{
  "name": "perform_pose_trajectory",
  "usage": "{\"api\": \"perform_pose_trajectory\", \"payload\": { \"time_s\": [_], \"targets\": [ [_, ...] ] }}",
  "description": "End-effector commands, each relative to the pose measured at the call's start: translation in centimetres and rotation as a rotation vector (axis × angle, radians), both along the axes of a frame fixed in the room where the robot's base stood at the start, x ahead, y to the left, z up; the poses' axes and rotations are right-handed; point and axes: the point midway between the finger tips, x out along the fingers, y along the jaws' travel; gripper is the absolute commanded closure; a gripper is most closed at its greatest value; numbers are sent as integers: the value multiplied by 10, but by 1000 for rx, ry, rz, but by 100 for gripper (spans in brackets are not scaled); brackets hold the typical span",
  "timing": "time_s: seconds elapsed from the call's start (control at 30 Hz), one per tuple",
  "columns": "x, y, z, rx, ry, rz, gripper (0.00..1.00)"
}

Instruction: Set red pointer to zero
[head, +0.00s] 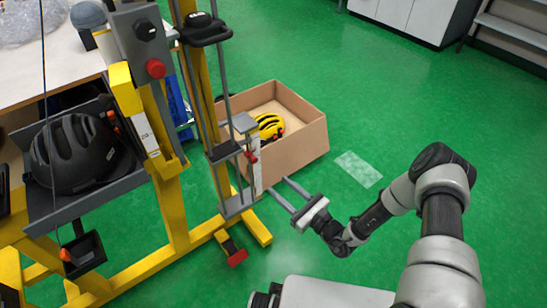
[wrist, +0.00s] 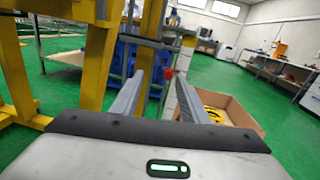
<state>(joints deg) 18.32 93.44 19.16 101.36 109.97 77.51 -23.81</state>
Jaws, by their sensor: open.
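The red pointer (head: 252,157) is a small red piece at the upper part of a narrow white scale (head: 257,178) on the yellow drop tower (head: 203,95). In the wrist view the red pointer (wrist: 168,74) shows between my fingertips, nearer the right one, and looks beyond them. My gripper (head: 277,185) is open and empty, with its two grey fingers reaching toward the foot of the scale. In the wrist view my gripper (wrist: 160,74) has its fingers well apart. The scale's marks are too small to read.
A grey tray with a black helmet (head: 72,153) is at the left. A red-ended part (head: 237,257) lies low by the tower's foot. Green floor is free at the right.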

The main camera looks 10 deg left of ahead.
Motion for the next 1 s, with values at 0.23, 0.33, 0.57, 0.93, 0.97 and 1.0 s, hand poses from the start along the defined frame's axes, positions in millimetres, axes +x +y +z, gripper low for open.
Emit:
{"api": "perform_pose_trajectory", "payload": {
  "time_s": [0.23,0.33,0.57,0.93,0.97,1.0],
  "targets": [
    [-1,-2,-41,25,66,-99,59],
    [6,7,-40,24,64,-97,59],
    [36,44,-40,23,63,-94,59],
    [87,102,-41,23,63,-94,59],
    [90,106,-40,23,63,-94,59],
    [94,111,-41,23,63,-94,59]
  ]
}}
